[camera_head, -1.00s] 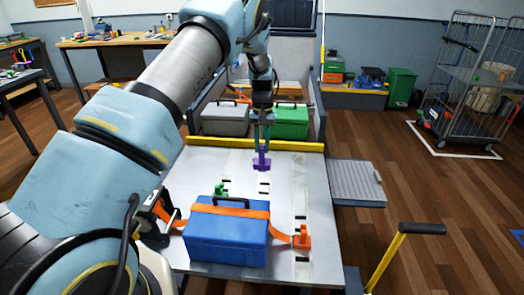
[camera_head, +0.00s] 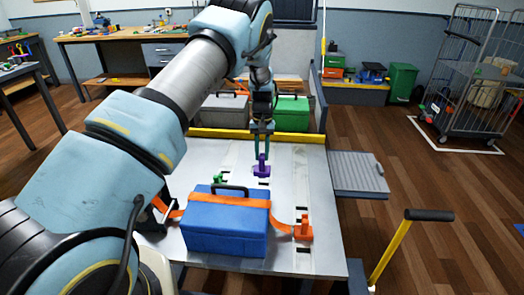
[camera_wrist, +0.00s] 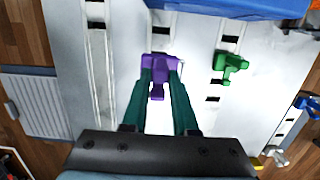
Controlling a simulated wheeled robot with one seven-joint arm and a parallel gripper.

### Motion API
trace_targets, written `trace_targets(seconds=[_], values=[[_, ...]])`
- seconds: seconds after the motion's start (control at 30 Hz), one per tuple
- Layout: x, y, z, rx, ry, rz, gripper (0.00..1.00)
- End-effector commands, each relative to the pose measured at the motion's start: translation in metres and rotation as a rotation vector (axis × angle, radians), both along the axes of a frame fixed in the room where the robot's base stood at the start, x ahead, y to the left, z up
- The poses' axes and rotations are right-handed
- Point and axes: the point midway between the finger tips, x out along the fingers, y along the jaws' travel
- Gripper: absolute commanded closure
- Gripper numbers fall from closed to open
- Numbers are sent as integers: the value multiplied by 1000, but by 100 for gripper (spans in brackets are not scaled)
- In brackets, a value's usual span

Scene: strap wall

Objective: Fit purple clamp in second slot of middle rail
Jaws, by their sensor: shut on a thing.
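The purple clamp (camera_head: 261,170) is between the fingers of my gripper (camera_head: 262,138), which is shut on it. In the wrist view the clamp (camera_wrist: 157,70) sits at the fingertips of my gripper (camera_wrist: 158,85), over the middle rail (camera_wrist: 165,33). A dark slot shows in that rail just beyond the clamp. I cannot tell whether the clamp touches the rail; the slot under it is hidden. The rails run along a grey metal deck (camera_head: 225,160).
A blue toolbox (camera_head: 225,228) stands at the front under an orange strap, with an orange clamp (camera_head: 302,229) at its right. A green clamp (camera_wrist: 230,67) sits on the neighbouring rail. A grey case and a green case (camera_head: 291,113) stand behind the yellow bar (camera_head: 250,134).

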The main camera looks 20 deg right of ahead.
Motion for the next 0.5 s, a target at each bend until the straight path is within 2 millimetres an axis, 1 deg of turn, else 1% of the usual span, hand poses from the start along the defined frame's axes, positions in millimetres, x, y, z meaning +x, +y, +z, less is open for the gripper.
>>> trace_targets(seconds=[0.03,0.5], values=[[0,0,-8,0,-1,0,100],[0,0,-52,1,0,-1,100]])
